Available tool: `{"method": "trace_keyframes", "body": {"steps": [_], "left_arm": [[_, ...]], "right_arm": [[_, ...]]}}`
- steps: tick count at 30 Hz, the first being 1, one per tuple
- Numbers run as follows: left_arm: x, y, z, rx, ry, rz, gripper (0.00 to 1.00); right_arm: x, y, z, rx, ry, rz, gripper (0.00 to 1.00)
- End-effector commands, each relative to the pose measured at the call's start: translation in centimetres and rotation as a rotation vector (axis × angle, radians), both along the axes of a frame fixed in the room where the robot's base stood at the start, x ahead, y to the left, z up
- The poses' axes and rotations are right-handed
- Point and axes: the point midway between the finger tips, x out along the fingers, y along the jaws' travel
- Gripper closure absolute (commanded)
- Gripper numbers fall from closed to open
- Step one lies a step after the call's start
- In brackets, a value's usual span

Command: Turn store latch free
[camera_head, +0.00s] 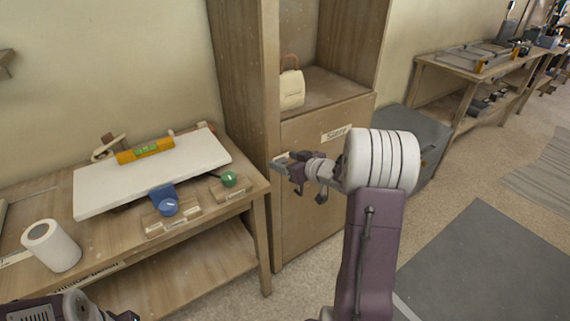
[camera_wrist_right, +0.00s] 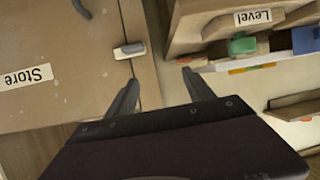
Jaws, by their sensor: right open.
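The store cabinet's lower door (camera_head: 325,200) is shut and carries a "Store" label (camera_head: 337,133). The label shows upside down in the wrist view (camera_wrist_right: 25,77). A small pale latch (camera_wrist_right: 130,50) sits at the door's edge beside the cabinet post; in the head view it is partly hidden by my gripper. My right gripper (camera_head: 300,184) is in front of the door near that edge. In the wrist view its fingers (camera_wrist_right: 160,80) are apart and empty, pointing toward the latch without visibly holding it. Only part of my left arm shows at the lower left; its fingers are out of view.
A wooden workbench (camera_head: 262,188) stands left of the cabinet, with a white board (camera_head: 95,190), a yellow level (camera_head: 145,150), blue (camera_head: 164,198) and green (camera_head: 229,179) pieces and a white roll (camera_head: 50,246). A pale bag (camera_head: 291,90) sits on the cabinet's open shelf.

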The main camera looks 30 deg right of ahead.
Motion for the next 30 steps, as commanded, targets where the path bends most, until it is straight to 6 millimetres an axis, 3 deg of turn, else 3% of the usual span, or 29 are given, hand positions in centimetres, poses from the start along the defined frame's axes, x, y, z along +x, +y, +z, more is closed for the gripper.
{"method": "trace_keyframes", "body": {"steps": [1,3,6,11,22,30], "left_arm": [[0.0,0.0,-1.1,0.000,0.000,0.000,0.64],[0.0,0.0,-1.6,0.000,0.000,0.000,0.64],[0.0,0.0,-1.9,0.000,0.000,0.000,0.64],[0.0,0.0,-1.9,0.000,0.000,0.000,0.64],[0.0,0.0,-3.3,0.000,0.000,0.000,0.64],[0.0,0.0,-3.5,0.000,0.000,0.000,0.64]], "right_arm": [[-0.5,-1.4,-1.7,0.008,0.010,-0.031,0.38],[-1.1,-2.9,-2.7,0.014,0.019,-0.063,0.38],[-1.7,-4.2,-3.3,0.017,0.022,-0.091,0.38],[-1.4,-4.3,-3.3,0.017,0.022,-0.095,0.38],[5.0,-3.7,-6.1,0.016,0.022,-0.093,0.38],[6.7,-3.6,-6.6,0.016,0.022,-0.096,0.38]]}}
